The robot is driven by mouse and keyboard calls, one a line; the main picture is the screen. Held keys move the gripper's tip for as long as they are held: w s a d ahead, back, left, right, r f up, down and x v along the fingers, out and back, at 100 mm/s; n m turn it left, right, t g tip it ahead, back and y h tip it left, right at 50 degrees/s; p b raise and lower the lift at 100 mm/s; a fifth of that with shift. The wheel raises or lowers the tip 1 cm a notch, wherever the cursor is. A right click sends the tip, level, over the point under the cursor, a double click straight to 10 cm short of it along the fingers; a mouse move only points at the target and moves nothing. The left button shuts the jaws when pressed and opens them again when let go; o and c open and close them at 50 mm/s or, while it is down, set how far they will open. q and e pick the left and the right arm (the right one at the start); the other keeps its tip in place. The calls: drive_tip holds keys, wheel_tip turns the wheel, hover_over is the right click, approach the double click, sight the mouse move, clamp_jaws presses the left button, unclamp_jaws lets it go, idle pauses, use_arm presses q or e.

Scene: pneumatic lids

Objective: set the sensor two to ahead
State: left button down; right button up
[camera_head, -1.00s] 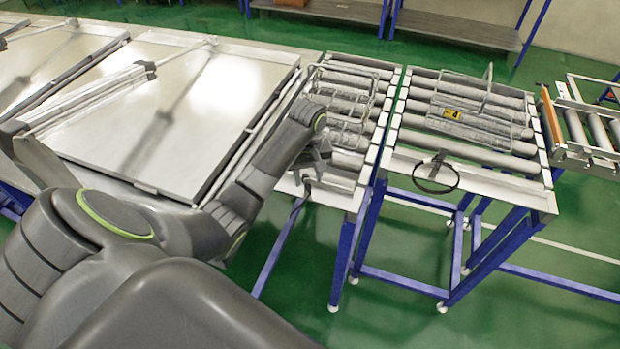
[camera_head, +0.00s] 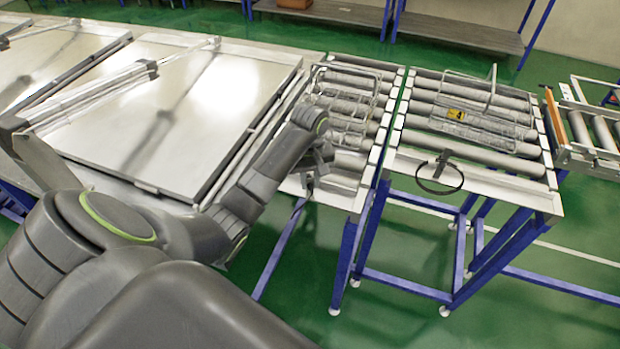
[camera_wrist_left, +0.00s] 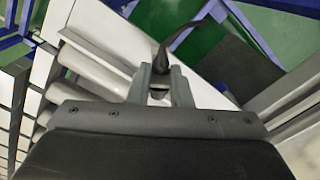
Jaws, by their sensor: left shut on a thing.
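My left gripper (camera_head: 309,183) is at the near edge of the narrow roller section, over its pale end plate (camera_head: 340,196). It is shut on a small dark sensor (camera_wrist_left: 160,64), which shows between the fingers in the left wrist view (camera_wrist_left: 161,88). A black cable curves away from this sensor. My arm and fingers hide most of it in the head view, so I cannot tell which way it points. A similar black sensor (camera_head: 441,160) with a looped cable stands on the near plate of the roller section to the right. My right gripper is not in view.
Wire baskets lie on the rollers of both sections: one (camera_head: 345,100) behind my gripper, one (camera_head: 470,118) with a yellow label to the right. A narrow gap separates the sections. Large metal trays (camera_head: 170,110) fill the left. Green floor (camera_head: 400,290) is open in front.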

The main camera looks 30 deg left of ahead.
use_arm(q)
drive_tip(key=m+p, duration=0.1)
drive_tip(key=p, duration=0.2)
drive_tip(key=shift+r+m, duration=0.2)
drive_tip(key=shift+m, duration=0.1)
drive_tip(key=shift+m+p, duration=0.6)
drive_tip(key=shift+m, duration=0.1)
drive_tip(key=shift+f+m, duration=0.2)
drive_tip(key=shift+m, duration=1.7)
drive_tip(key=c, duration=1.3)
unclamp_jaws()
